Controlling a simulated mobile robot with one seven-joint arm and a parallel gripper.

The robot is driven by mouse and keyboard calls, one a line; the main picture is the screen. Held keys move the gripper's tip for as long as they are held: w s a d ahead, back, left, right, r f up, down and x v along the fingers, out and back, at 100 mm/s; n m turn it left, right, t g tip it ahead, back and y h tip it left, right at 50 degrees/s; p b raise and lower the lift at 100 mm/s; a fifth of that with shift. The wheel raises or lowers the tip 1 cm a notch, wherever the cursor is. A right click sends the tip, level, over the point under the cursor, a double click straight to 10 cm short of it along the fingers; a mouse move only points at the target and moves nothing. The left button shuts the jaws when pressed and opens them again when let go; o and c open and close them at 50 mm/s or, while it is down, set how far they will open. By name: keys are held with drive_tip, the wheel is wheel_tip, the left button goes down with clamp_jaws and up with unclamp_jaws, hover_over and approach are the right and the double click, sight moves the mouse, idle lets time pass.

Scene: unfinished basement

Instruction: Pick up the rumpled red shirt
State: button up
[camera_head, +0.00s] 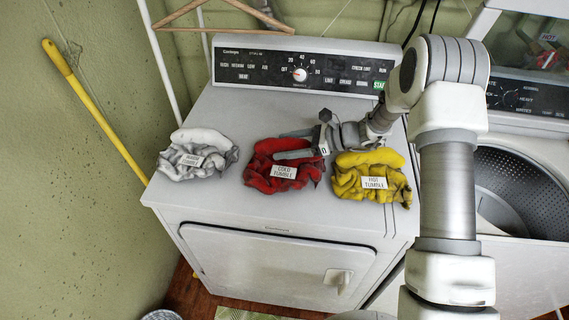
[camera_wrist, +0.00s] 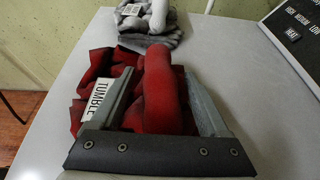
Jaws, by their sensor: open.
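The rumpled red shirt (camera_head: 284,178) lies in the middle of the dryer top, with a white label reading "COLD TUMBLE". In the wrist view the red shirt (camera_wrist: 161,95) has a thick rolled part between my gripper's two fingers, with looser folds and the label to the left. My gripper (camera_head: 299,144) reaches in from the right, low over the shirt's upper part. In the wrist view my gripper (camera_wrist: 165,92) is open, one finger on each side of the roll. I cannot tell whether the fingers touch the cloth.
A grey-white rumpled shirt (camera_head: 197,155) lies left of the red one, and a yellow one (camera_head: 371,178) close on its right. The dryer's control panel (camera_head: 305,70) rises behind. Bare dryer top (camera_head: 230,111) lies behind the shirts. An open washer (camera_head: 520,185) stands at right.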

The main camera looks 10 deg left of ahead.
clamp_jaws()
idle(0.4)
